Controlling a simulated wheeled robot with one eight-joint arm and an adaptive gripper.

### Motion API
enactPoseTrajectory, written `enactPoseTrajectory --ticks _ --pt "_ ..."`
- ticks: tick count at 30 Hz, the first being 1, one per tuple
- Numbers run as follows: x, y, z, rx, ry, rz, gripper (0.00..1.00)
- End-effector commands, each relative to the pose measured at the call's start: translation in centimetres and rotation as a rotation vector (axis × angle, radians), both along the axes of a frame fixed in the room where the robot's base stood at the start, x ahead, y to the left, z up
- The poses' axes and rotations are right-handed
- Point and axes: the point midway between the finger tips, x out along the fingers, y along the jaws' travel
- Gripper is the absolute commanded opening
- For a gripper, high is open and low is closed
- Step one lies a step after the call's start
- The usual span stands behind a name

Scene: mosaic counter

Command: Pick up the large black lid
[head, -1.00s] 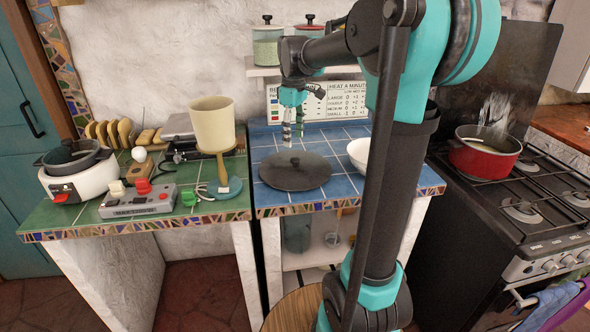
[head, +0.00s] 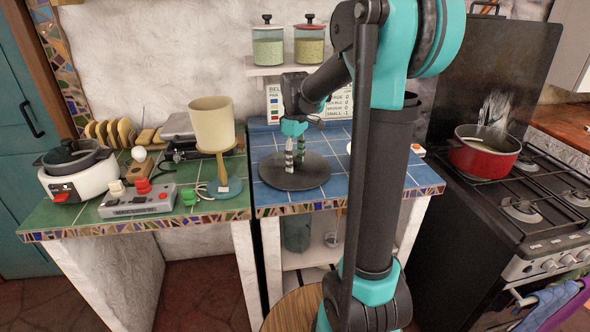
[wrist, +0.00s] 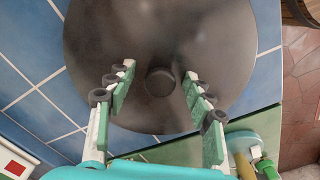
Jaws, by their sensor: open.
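The large black lid (head: 282,180) lies flat on the blue-tiled part of the counter. In the wrist view the lid (wrist: 110,45) fills the upper middle, with its round knob (wrist: 160,81) near the centre. My gripper (head: 295,168) is over the lid, pointing down. In the wrist view my gripper (wrist: 158,82) is open, one finger on each side of the knob and apart from it. In the head view the fingers hide the knob.
A cream container on a stand (head: 213,125) is left of the lid. A grey control box (head: 138,203) is farther left. A shelf with two jars (head: 268,46) hangs behind. The stove with a red pot (head: 484,155) is right. My arm hides part of the counter's right side.

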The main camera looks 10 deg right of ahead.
Motion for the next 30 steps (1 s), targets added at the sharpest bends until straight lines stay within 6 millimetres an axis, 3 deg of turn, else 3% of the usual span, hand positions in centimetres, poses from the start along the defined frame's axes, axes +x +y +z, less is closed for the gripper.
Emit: enactPoseTrajectory --ticks 2,15,30 --pt "0.0 0.0 0.02 0.0 0.0 0.0 0.52" --pt "-0.01 -0.01 0.04 0.0 0.0 0.0 0.0" --pt "-0.01 0.0 0.83 0.0 0.0 0.0 0.0"
